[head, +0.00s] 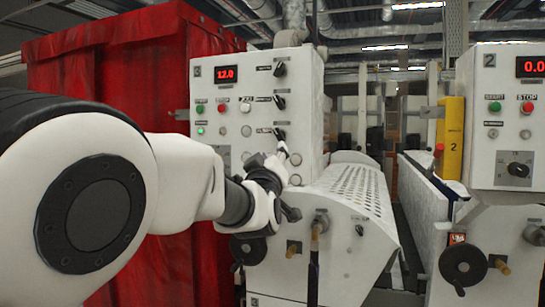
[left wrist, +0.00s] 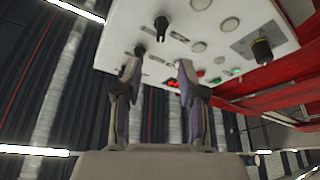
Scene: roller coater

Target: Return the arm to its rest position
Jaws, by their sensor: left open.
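My left gripper (head: 277,165) is in front of the white control panel (head: 235,150) of machine 3, close to the lowest black rotary knob (head: 279,133). The left wrist view shows both fingers of this gripper (left wrist: 158,75) spread apart with nothing between them. Beyond the fingertips, that view shows the panel's face (left wrist: 230,30) with a black knob (left wrist: 162,28) and a second knob (left wrist: 139,50). I cannot tell whether a fingertip touches the panel. My left arm (head: 130,185) reaches across from the left. My right gripper is not in view.
A red curtain-like wall (head: 110,65) stands behind my arm. Machine 2's panel (head: 510,130) is at right.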

